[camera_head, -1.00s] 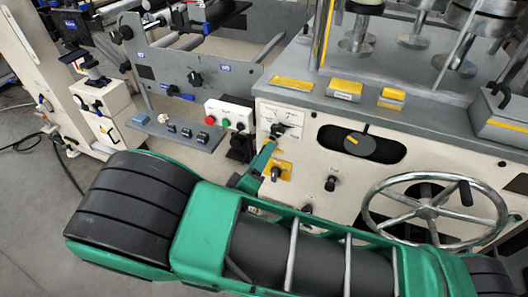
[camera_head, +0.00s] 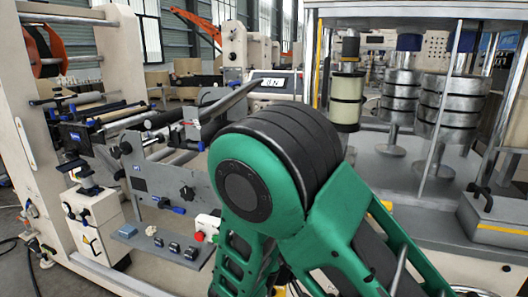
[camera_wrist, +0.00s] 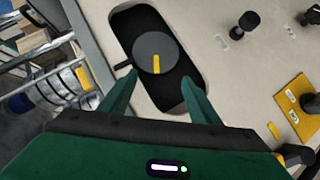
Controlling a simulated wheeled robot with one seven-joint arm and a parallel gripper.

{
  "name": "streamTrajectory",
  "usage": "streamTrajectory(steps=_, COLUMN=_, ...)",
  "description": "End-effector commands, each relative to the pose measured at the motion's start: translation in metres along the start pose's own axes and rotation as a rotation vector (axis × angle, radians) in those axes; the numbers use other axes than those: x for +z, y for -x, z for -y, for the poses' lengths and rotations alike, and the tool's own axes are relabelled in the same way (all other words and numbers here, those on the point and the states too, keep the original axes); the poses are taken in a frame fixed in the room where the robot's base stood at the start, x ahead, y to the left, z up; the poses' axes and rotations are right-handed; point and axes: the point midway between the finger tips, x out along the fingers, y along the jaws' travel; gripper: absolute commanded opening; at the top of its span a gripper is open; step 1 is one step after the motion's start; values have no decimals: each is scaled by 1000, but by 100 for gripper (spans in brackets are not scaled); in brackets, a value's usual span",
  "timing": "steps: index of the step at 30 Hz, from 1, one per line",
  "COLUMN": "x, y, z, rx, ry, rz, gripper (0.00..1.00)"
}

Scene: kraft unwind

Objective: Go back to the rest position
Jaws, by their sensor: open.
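My gripper (camera_wrist: 159,82) shows in the wrist view with its two green fingers apart and nothing between them. Beyond the fingertips is a round dark knob (camera_wrist: 155,50) with a yellow mark, set in a black oval recess of a pale machine panel. The fingers appear apart from the knob, though the exact gap is hard to tell. In the head view my green and black arm fills the middle and lower right, and my gripper is hidden.
In the wrist view, a black knob (camera_wrist: 248,20) and a yellow plate (camera_wrist: 300,105) lie to the right. In the head view, a button box (camera_head: 207,225) and a small switch shelf (camera_head: 160,243) stand left of my arm. Metal weights (camera_head: 400,95) stand at the back right.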

Motion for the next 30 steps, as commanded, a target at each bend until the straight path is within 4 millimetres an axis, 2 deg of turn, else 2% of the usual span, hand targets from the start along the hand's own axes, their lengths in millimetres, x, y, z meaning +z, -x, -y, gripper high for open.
streamTrajectory(steps=1, x=7, y=-14, z=-18, rx=-13, ry=-24, rz=71, gripper=57)
streamTrajectory(steps=6, x=37, y=-45, z=-61, rx=-65, ry=-76, rz=270, gripper=57)
streamTrajectory(steps=12, x=81, y=-68, z=-113, rx=-155, ry=-152, rz=495, gripper=57)
streamTrajectory(steps=15, x=105, y=-74, z=-138, rx=-214, ry=-196, rz=600, gripper=57)
streamTrajectory(steps=22, x=157, y=-68, z=-190, rx=-369, ry=-305, rz=787, gripper=57)
streamTrajectory(steps=30, x=212, y=-37, z=-240, rx=-563, ry=-438, rz=909, gripper=57)
